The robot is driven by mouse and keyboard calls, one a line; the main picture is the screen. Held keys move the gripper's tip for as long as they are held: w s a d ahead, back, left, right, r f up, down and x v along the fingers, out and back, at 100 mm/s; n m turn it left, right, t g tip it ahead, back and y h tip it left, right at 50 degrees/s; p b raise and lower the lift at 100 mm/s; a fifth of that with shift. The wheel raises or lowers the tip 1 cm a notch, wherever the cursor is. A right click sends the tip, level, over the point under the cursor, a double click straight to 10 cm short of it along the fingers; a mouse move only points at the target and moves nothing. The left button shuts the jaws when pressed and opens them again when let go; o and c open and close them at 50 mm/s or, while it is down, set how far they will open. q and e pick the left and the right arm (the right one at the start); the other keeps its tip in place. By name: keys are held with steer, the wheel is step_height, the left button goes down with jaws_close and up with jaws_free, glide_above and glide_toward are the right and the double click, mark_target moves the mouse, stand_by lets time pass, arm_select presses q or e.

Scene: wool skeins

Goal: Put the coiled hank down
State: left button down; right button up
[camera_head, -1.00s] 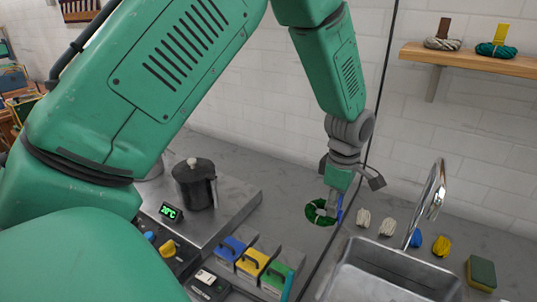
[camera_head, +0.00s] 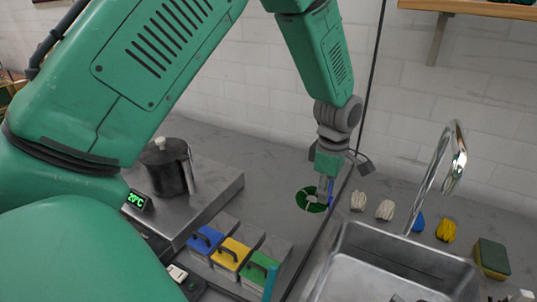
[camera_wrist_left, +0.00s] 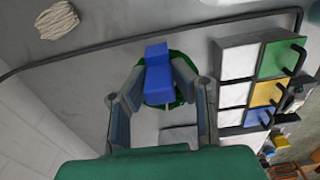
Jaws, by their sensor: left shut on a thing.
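The coiled hank (camera_head: 304,204) is a green ring with pale ties and a blue tag (camera_head: 330,187). It is at the grey counter behind the colored boxes; I cannot tell whether it touches the surface. My left gripper (camera_head: 325,193) points down over its right side. In the left wrist view the gripper (camera_wrist_left: 160,85) is shut on the blue tag (camera_wrist_left: 158,72), and the green coil (camera_wrist_left: 181,97) shows behind it, partly hidden by the tag and fingers. My right gripper is not in view.
Blue, yellow and green boxes (camera_head: 232,253) stand nearer. A dark pot (camera_head: 165,170) stands left. Counter behind the hank is clear.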

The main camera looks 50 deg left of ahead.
arm_select(q)
steer(key=f, duration=0.2)
steer(key=a+f, duration=0.1)
steer(key=f, duration=0.3)
steer(key=shift+a, duration=0.25)
steer(key=shift+d+f, duration=0.5)
steer(key=shift+s+d+f, duration=0.1)
steer(key=shift+d+f, duration=0.05)
steer(key=shift+f, duration=0.4)
steer(key=shift+s+d+f, duration=0.1)
steer(key=shift+f, duration=0.45)
steer(key=shift+a+f, duration=0.1)
steer(key=shift+f, duration=0.25)
steer(key=shift+w+a+f, duration=0.15)
steer(key=shift+a, duration=0.3)
steer(key=c, duration=1.3)
jaws_free()
steer(key=shift+a, duration=0.15)
steer(key=shift+c, duration=0.2)
